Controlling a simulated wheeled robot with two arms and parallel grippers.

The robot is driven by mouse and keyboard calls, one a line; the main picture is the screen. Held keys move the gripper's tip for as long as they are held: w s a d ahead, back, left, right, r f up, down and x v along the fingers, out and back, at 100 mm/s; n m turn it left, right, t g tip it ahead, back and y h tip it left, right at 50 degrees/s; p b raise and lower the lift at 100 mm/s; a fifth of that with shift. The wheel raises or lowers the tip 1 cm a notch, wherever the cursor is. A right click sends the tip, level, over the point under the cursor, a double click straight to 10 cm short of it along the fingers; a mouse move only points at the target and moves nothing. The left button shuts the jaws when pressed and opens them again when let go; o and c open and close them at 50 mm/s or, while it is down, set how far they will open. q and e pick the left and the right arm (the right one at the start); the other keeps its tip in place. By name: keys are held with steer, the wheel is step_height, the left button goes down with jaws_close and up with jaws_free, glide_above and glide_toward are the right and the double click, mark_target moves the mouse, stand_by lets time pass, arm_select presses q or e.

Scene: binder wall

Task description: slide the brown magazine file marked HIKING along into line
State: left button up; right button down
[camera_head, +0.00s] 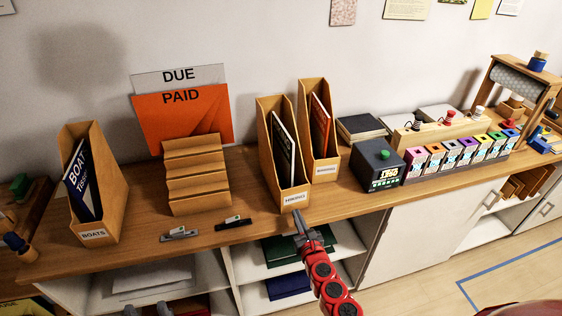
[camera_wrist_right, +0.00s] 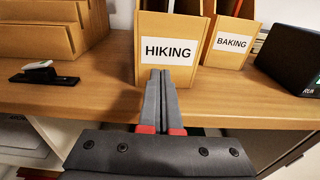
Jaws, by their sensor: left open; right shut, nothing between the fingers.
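The brown magazine file marked HIKING (camera_head: 267,150) stands upright on the wooden counter, its labelled front closer to the counter's front edge than that of the BAKING file (camera_head: 333,158) to its right. Its label shows large in the right wrist view (camera_wrist_right: 168,50). My right gripper (camera_head: 297,213) is shut and empty, its fingertips low in front of the HIKING label; the wrist view shows the closed fingers (camera_wrist_right: 160,74) overlapping the file's lower front. I cannot tell whether they touch it. My left gripper (camera_head: 147,311) shows only partly at the bottom edge, open and away from the files.
A BOATS file (camera_head: 105,205) stands at the far left. A stepped wooden rack (camera_head: 197,180) holds DUE and PAID sheets. A dark box (camera_head: 377,167) stands right of BAKING.

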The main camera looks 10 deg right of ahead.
mark_target(292, 202)
steer(key=shift+w+b, duration=0.35)
steer(key=shift+w, duration=1)
steer(key=shift+w+a+b, duration=0.15)
steer(key=shift+w+b, duration=0.6)
steer(key=shift+w, duration=1.45)
steer(key=shift+w+b, duration=0.95)
steer(key=shift+w, duration=0.9)
steer(key=shift+w+a+b, duration=0.1)
steer(key=shift+w+b, duration=0.5)
steer(key=shift+w, duration=0.25)
steer(key=shift+s+p, duration=0.5)
steer(key=shift+s, duration=0.1)
steer(key=shift+s+p, duration=0.75)
steer(key=shift+s, duration=1.05)
